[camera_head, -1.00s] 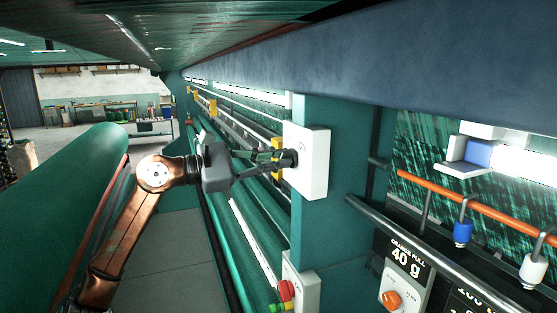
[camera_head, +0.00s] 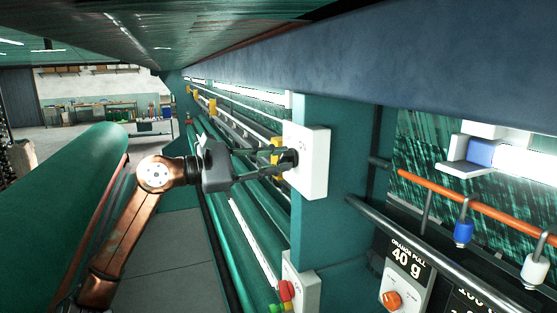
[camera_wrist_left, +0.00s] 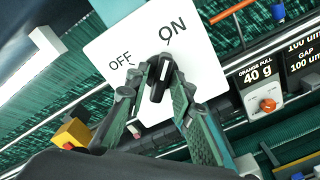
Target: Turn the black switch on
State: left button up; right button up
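The black switch (camera_wrist_left: 160,78) is a knob on a white panel (camera_wrist_left: 106,48) marked OFF and ON. In the left wrist view its white-marked end points up, nearer the ON label than the OFF label. In the head view the panel (camera_head: 314,165) is fixed to a teal post, and the knob is mostly hidden by the fingers. My left gripper (camera_head: 289,160) reaches it from the left. In the left wrist view its fingertips (camera_wrist_left: 158,74) stand on both sides of the knob and appear closed on it. My right gripper is in neither view.
Below the panel is a box with red and green buttons (camera_head: 286,291). To the right are an orange knob (camera_head: 391,300), a metal bar and an orange rail (camera_head: 470,200). A large green roll (camera_head: 70,205) lies left of my arm. A blue beam (camera_head: 400,60) runs overhead.

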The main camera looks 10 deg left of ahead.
pick_arm(q)
jog(key=shift+o, duration=0.6)
jog(key=shift+s+r, duration=0.15)
jog(key=v, duration=1.2)
